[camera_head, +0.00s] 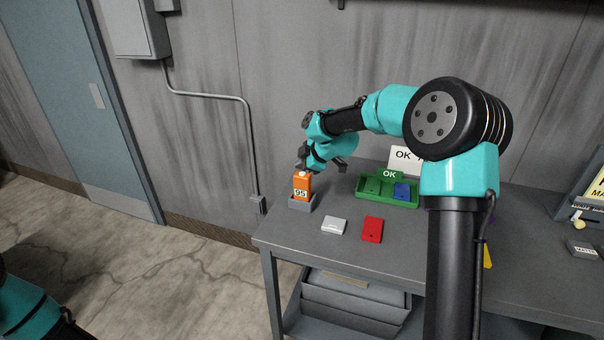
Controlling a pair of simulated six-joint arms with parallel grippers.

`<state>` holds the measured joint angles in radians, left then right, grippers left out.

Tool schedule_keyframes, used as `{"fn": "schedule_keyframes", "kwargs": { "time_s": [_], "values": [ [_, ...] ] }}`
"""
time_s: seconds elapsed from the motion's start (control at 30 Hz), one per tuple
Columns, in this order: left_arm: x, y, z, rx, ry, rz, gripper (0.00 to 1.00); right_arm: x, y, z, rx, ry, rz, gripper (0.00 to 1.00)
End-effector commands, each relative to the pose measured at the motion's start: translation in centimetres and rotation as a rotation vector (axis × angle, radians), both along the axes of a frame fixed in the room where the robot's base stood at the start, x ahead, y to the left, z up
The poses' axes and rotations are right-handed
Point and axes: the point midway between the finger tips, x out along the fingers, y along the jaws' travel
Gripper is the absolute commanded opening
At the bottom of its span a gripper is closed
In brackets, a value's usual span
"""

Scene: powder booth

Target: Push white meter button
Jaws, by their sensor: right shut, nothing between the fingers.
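The orange meter (302,186), with a display reading 95, stands upright in a grey holder (301,204) at the table's left end. My right gripper (301,167) is shut and empty, pointing down at the top of the meter. It covers part of the meter's top, so the white button is not clear there. I cannot tell whether the fingertips touch it. Only a piece of my left arm shows at the lower left; its gripper is out of view.
A green OK tray (388,202) holds a blue block (403,192). A light grey block (334,226) and a red block (373,230) lie in front. A grey wall stands close behind the table (320,257). My right arm crosses the table's middle.

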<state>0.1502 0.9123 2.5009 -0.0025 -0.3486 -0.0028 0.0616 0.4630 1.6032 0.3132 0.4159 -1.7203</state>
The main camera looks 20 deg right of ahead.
Motion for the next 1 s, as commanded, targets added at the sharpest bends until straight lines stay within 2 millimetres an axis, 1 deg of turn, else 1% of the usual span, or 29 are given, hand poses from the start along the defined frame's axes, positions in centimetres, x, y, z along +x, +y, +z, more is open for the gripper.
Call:
{"fn": "schedule_keyframes", "kwargs": {
  "time_s": [0.33, 0.63, 1.0],
  "values": [
    [0.0, 0.0, 0.0, 0.0, 0.0, 0.0, 0.87, 0.0, 0.0, -0.08, 0.0, 0.0, 0.0, 0.0],
    [0.0, 0.0, 0.0, 0.0, 0.0, 0.0, 0.87, 0.01, 0.0, -0.9, 0.001, 0.0, -0.001, 0.0],
    [0.0, 0.0, 0.0, 0.0, 0.0, 0.0, 0.87, 0.0, 0.0, -0.93, 0.0, 0.0, 0.0, 0.0]
  ]
}}
